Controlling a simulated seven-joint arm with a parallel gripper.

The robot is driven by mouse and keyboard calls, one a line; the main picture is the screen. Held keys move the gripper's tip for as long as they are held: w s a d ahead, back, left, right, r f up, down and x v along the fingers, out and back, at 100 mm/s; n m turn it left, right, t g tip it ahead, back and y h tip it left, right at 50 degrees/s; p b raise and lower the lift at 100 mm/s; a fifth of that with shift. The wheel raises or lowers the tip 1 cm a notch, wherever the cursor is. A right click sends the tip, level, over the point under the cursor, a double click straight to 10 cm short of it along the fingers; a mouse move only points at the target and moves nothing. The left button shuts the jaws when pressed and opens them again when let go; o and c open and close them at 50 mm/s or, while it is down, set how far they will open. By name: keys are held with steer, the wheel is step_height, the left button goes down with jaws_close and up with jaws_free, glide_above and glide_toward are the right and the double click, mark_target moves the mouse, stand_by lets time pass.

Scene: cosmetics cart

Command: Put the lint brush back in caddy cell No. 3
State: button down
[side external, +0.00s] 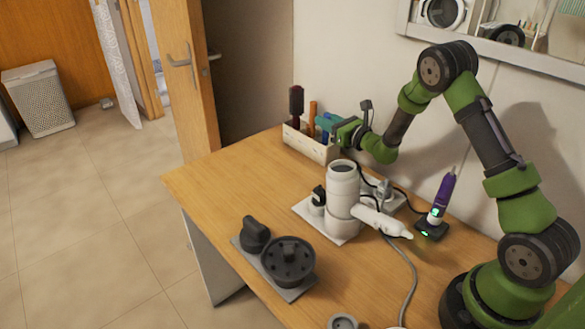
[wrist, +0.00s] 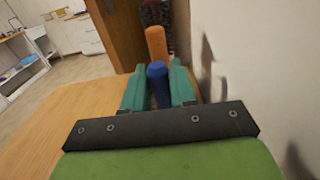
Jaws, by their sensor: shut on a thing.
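The caddy (side external: 305,143) is a pale, narrow box near the wall at the table's far end. My gripper (side external: 328,122) is over its right end. In the wrist view, my gripper's teal fingers (wrist: 158,92) are shut on an upright blue handle, which I take to be the lint brush (wrist: 158,72). The blue handle shows only slightly in the side view (side external: 325,134). Its lower end is hidden, so I cannot tell whether it rests on the cell floor. Cell numbers are not readable.
An orange handle (side external: 312,112) and a dark bristled brush (side external: 296,104) stand in the caddy's left part. A white appliance stand (side external: 342,190), a purple device (side external: 442,195) and a black two-part holder (side external: 288,262) stand on the table. The wall is close behind the caddy.

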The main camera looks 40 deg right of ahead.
steer(key=c, duration=0.9)
jaws_free()
